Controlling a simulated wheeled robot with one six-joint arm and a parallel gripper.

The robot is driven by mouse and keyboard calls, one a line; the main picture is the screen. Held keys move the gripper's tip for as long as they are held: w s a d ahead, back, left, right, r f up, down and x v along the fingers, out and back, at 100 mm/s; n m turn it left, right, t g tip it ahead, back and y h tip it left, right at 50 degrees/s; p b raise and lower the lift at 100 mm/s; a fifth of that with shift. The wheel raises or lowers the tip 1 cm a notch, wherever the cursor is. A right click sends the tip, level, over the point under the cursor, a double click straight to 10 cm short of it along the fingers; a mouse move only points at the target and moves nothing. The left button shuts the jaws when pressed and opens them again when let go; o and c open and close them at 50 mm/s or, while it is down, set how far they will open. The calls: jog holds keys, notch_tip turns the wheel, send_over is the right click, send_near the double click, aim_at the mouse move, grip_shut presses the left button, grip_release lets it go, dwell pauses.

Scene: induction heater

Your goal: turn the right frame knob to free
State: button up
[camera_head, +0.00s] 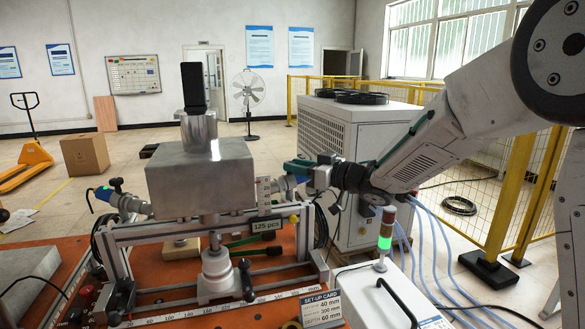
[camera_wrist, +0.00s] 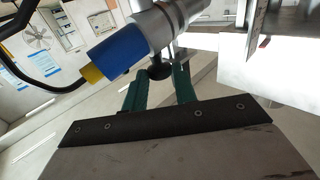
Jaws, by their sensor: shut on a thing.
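The right frame knob (camera_wrist: 159,71) is a small dark round knob under a silver cylindrical fitting in the wrist view. The fitting carries a blue sleeve (camera_wrist: 117,56) with a yellow end and a black cable. My gripper (camera_wrist: 160,78) has its two green fingers on either side of the knob, shut on it. In the head view my gripper (camera_head: 297,165) is at the right end of the metal frame (camera_head: 300,222), beside the blue fitting. The knob itself is hidden there, and I cannot read its turn position.
A large metal block (camera_head: 202,178) stands on the frame, close left of my gripper. An orange table (camera_head: 190,316) carries the fixture. A white chiller cabinet (camera_head: 356,118) stands behind, and a lit green signal lamp (camera_head: 385,243) stands in front of my arm. Blue hoses (camera_head: 432,240) run at right.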

jog(key=shift+a+n+g+y, duration=0.2)
jog(key=shift+n+g+y, duration=0.3)
jog(key=shift+n+g, duration=0.3)
jog(key=o, duration=0.9)
jog(key=shift+s+a, duration=0.1)
jog(key=shift+a, duration=0.05)
jog(key=shift+o, duration=0.2)
jog(key=v, duration=0.8)
